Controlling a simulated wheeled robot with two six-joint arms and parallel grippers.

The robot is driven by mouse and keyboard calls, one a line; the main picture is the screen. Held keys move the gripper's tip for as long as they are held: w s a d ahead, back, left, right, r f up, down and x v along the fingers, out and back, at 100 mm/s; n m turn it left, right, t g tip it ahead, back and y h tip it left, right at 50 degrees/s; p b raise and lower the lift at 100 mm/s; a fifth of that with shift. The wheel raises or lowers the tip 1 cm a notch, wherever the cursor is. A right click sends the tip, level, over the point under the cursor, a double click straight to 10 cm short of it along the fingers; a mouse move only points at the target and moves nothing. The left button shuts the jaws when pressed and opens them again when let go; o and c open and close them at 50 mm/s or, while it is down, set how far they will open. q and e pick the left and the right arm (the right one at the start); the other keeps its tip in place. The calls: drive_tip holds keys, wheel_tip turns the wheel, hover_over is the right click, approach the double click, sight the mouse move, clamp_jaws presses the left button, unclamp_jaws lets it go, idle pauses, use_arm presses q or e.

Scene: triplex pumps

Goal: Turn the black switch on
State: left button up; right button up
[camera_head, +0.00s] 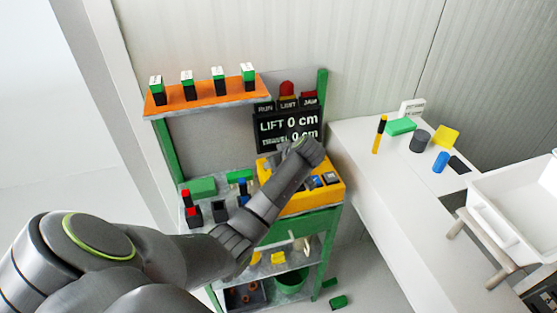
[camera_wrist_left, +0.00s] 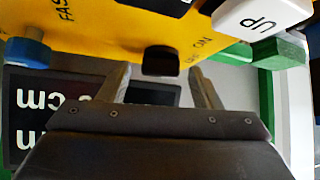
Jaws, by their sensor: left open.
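The yellow control box (camera_head: 325,198) sits on the green bench, partly hidden behind my left arm. In the left wrist view its yellow panel (camera_wrist_left: 110,30) appears upside down across the top. A black switch (camera_wrist_left: 160,60) sits at the panel's edge, beside small lettering. My left gripper (camera_wrist_left: 161,76) is open, its two fingers apart on either side of the black switch; I cannot tell whether they touch it. In the head view my left gripper (camera_head: 304,150) is over the back of the box, and the switch cannot be made out there.
Behind the box stands a black display (camera_head: 287,128) reading LIFT 0 cm, with a red lamp (camera_head: 286,88) above. A white table (camera_head: 385,190) with loose items is at right.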

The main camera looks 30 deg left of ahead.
use_arm(q)
drive_tip(key=c, duration=1)
drive_tip(key=shift+w+d+n+g+b, duration=0.1)
drive_tip(key=shift+w+n+g+b, duration=0.1)
drive_tip(key=shift+n+g+b, duration=0.65)
drive_tip(key=n+g+b, duration=0.2)
drive_tip(key=n+b, duration=0.1)
drive_tip(key=shift+w+f+n+y, duration=0.15)
drive_tip(key=shift+n+y, duration=0.2)
drive_tip(key=shift+y, duration=0.05)
drive_tip(key=shift+w+n+g+b, duration=0.1)
drive_tip(key=shift+n+g+b, duration=0.8)
drive_tip(key=shift+n+g, duration=0.1)
drive_tip(key=shift+n+g+b, duration=0.5)
drive_tip(key=shift+n+g, duration=0.05)
drive_tip(key=shift+n, duration=0.15)
drive_tip(key=shift+r+h, duration=0.2)
drive_tip(key=shift+h, duration=0.1)
